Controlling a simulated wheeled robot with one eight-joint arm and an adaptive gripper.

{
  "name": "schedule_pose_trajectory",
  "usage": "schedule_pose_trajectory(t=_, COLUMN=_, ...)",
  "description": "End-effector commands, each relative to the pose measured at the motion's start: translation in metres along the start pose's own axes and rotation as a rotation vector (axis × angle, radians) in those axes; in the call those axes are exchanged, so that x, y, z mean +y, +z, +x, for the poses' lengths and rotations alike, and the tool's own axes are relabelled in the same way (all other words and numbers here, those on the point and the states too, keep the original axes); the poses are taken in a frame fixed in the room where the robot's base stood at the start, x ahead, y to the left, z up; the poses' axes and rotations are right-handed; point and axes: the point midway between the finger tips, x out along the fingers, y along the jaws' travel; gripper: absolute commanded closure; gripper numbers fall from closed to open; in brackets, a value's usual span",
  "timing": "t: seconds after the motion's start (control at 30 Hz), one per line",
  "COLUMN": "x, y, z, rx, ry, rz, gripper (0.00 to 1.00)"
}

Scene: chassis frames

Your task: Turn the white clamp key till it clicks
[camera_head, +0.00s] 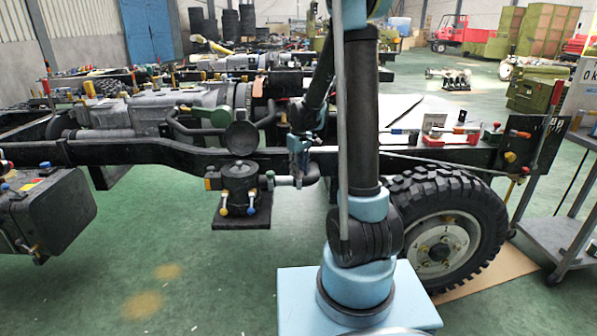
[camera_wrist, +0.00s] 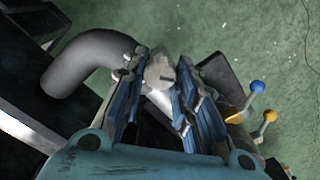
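A pale, whitish knob-like piece (camera_wrist: 160,73) with a small dark slot lies between my fingertips in the wrist view. It looks like the white clamp key, on the end of the grey bent pipe. My gripper (camera_wrist: 157,78) has blue fingers, one on each side of this piece and close to its edges. I cannot tell whether they press on it. In the head view my gripper (camera_head: 300,172) points down beside the pipe joint, just right of a black pump-like unit (camera_head: 240,186). The key itself is too small or hidden to make out there.
The dark grey bent pipe (camera_wrist: 88,62) is left of my fingers. Blue-knobbed (camera_wrist: 257,87) and yellow-knobbed (camera_wrist: 269,117) levers stick out at right. The black chassis rail (camera_head: 140,152) runs behind, with a big wheel (camera_head: 440,240) at right. Green floor lies open in front.

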Motion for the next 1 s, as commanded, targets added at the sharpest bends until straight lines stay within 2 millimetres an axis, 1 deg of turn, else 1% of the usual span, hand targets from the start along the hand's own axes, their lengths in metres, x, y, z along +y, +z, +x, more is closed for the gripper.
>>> schedule_pose_trajectory(t=0.27, x=0.0008, y=-0.0005, z=-0.0002, rx=0.001, ry=0.001, rz=0.013, gripper=0.97)
schedule_pose_trajectory(t=0.47, x=0.0011, y=-0.0006, z=-0.0003, rx=0.001, ry=0.002, rz=0.082, gripper=0.97)
schedule_pose_trajectory(t=0.67, x=0.0012, y=-0.0008, z=-0.0003, rx=0.001, ry=0.002, rz=0.225, gripper=0.97)
schedule_pose_trajectory(t=1.0, x=0.0015, y=-0.001, z=-0.0004, rx=0.002, ry=0.002, rz=0.545, gripper=0.97)
